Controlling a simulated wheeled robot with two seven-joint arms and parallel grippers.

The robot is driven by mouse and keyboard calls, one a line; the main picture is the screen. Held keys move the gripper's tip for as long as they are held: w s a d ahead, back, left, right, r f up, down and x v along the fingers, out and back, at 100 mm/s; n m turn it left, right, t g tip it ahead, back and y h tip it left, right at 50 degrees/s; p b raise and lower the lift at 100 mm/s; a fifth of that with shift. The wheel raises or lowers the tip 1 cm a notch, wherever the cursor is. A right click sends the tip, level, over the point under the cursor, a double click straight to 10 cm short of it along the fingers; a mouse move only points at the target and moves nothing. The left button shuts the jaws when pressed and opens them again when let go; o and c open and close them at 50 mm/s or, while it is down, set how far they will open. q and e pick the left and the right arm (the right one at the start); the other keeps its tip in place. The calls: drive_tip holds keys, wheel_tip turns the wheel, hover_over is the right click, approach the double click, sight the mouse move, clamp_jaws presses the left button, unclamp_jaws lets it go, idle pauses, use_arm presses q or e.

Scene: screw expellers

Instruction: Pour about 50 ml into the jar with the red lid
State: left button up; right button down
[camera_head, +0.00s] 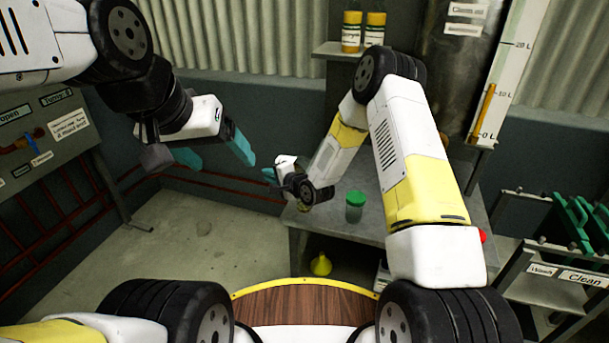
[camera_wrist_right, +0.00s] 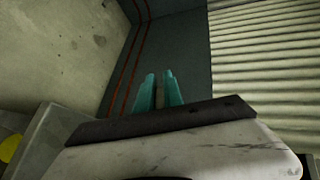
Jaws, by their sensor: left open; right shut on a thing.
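A small red round thing (camera_head: 482,236) shows at the right edge of my right arm; it may be the red lid, but the arm hides the rest, so I cannot tell. A jar with a green lid (camera_head: 355,206) stands upright on the grey table. My right gripper (camera_head: 269,175) is beyond the table's left end, its teal fingers closed. In the right wrist view its fingers (camera_wrist_right: 160,92) are shut on a narrow brownish thing that I cannot identify. My left gripper (camera_head: 212,152) is open and empty in the air at the left.
The grey table (camera_head: 340,226) is partly hidden by my right arm. A yellow funnel (camera_head: 320,264) is below it. Two yellow-lidded jars (camera_head: 362,32) stand on a wall shelf. A metal tank (camera_head: 445,75) with a gauge board (camera_head: 510,60) is behind. Racks (camera_head: 560,250) are at right.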

drive_tip(key=shift+r, duration=0.2)
idle(0.5)
drive_tip(key=shift+f+g+h, duration=0.45)
drive_tip(key=shift+g+h, duration=0.25)
drive_tip(key=shift+g, duration=0.1)
drive_tip(key=shift+f+g+h, duration=0.45)
drive_tip(key=shift+g+h, duration=0.25)
drive_tip(key=shift+g, duration=0.1)
drive_tip(key=shift+w, duration=0.1)
drive_tip(key=shift+f+g+h, duration=0.2)
drive_tip(key=shift+g+h, duration=0.3)
drive_tip(key=shift+g, duration=0.1)
